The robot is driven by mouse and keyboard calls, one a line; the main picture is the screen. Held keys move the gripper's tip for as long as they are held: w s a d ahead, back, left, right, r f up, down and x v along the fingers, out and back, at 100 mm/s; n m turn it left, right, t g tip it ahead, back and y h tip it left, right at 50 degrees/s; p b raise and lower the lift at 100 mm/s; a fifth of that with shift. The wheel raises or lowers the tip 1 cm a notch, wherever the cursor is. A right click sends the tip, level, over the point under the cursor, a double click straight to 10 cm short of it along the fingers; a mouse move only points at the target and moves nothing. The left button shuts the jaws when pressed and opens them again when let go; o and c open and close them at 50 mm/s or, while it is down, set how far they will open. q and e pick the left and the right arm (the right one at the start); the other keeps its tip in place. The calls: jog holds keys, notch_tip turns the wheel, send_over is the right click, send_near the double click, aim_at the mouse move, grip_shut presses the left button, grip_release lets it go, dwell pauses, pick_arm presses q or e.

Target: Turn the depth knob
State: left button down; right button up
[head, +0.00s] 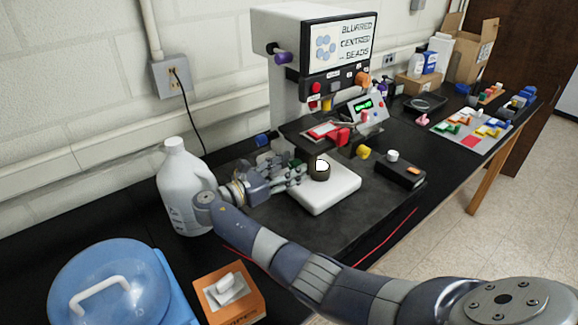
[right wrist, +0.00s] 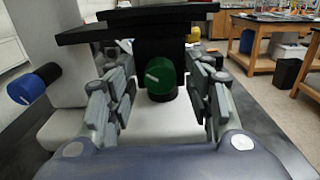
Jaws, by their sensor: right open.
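The machine (head: 288,75) stands against the wall and carries several coloured knobs; I cannot read which label is the depth one. A green knob (right wrist: 161,78) with a pale pointer line sits between the fingers of my right gripper (right wrist: 162,100), with gaps on both sides. In the head view my right gripper (head: 291,172) reaches in from the left side of the machine, and its fingers hide most of the green knob. The gripper is open and holds nothing. A blue knob (right wrist: 33,83) is left of the fingers; it also shows in the head view (head: 263,139). My left gripper is not in view.
A white jug (head: 186,190) stands close behind my right wrist. A white base (head: 335,190) with a dark, white-topped piece (head: 320,168) is right of the fingers.

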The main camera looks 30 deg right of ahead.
jog(key=c, duration=1.1)
jog(key=shift+m+p, duration=0.3)
jog(key=o, duration=1.1)
jog(key=a, duration=0.7)
jog(key=shift+s+a, duration=0.25)
jog(key=shift+s, duration=0.05)
